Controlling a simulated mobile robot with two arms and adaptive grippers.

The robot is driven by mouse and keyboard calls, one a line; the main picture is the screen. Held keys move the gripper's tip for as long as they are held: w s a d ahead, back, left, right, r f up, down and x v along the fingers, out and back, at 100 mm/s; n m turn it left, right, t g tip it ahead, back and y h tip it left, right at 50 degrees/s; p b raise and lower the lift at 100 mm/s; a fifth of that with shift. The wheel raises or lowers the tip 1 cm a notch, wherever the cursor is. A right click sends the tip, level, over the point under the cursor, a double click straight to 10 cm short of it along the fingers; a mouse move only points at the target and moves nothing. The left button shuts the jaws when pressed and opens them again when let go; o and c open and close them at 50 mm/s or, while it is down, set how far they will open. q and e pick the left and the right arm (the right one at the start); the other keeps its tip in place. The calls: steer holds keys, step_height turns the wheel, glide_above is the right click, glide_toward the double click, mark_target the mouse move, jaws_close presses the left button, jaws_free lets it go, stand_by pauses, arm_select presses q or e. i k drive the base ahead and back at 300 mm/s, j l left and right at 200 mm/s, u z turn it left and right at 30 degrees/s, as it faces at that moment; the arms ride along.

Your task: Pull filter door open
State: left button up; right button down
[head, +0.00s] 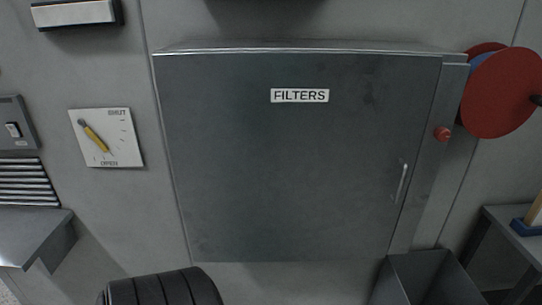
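The filter door (290,170) is a large dark grey panel labelled "FILTERS" on a wall cabinet. It fills the middle of the head view and looks closed, its right edge lying along the cabinet's side strip (430,165). A slim upright metal bar handle (401,183) is on the door's lower right. Nothing touches the handle. Neither of my grippers is in the head view.
A red knob (442,134) is on the strip right of the door. A red disc (502,93) juts out at upper right. A grey bin (425,280) stands below the handle. A dial plate (106,137) is at left. A dark ribbed, rounded shape (160,288) is at the bottom.

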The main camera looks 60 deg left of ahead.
mark_target(276, 156)
steer(key=u, duration=1.75)
